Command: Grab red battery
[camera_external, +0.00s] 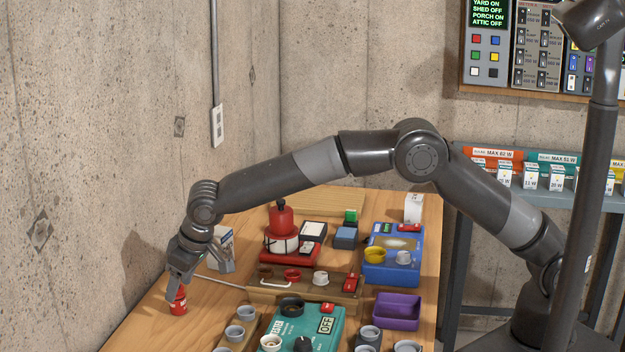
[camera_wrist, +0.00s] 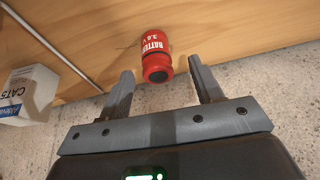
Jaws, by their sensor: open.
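The red battery (camera_external: 179,302) stands on the wooden table near its left edge. In the wrist view the red battery (camera_wrist: 156,62), with white lettering reading "BATTERY 3.6 V", shows between and just beyond the fingertips. My gripper (camera_external: 176,283) is at the battery's upper part in the external view and overlaps it there. In the wrist view my gripper (camera_wrist: 164,80) is open, with one finger on each side of the battery and a visible gap to both fingers. I cannot tell how far the fingers reach around it.
A white box (camera_external: 222,250) marked "CAT5" in the wrist view stands close to the gripper. A thin rod (camera_external: 222,284) lies between it and the wooden tray. A teal tester (camera_external: 307,325), a purple bin (camera_external: 397,310) and a blue device (camera_external: 391,267) fill the table's right part.

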